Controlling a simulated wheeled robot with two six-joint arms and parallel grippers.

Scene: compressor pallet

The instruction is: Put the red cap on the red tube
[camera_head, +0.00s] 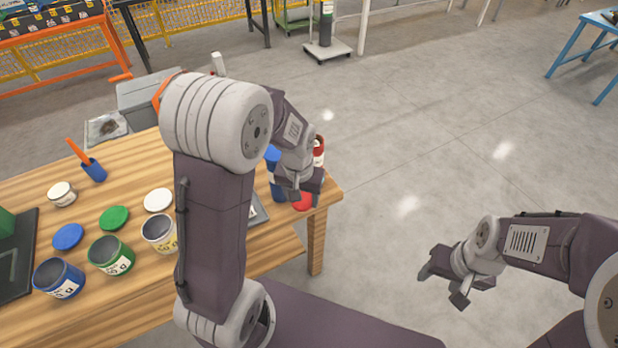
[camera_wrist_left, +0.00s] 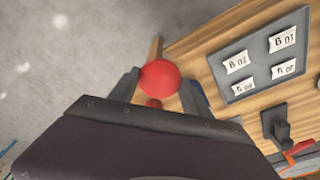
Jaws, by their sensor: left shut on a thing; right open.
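My left gripper (camera_head: 305,190) is shut on the red cap (camera_head: 303,202) at the right end of the wooden table. In the left wrist view the red cap (camera_wrist_left: 159,77) is a round red disc between the two fingers. A red and white cylinder (camera_head: 319,150), which looks like the red tube, stands partly hidden behind the left gripper. A small red part (camera_wrist_left: 153,103) also shows below the cap in the left wrist view; I cannot tell what it belongs to. My right gripper (camera_head: 445,286) is open and empty over the floor, right of the table.
A blue tube (camera_head: 274,175) stands close beside the left gripper. A grey tray with labels (camera_wrist_left: 265,55) lies on the table. Open paint cans (camera_head: 110,255), lids (camera_head: 68,236) and a blue cup (camera_head: 94,170) occupy the left.

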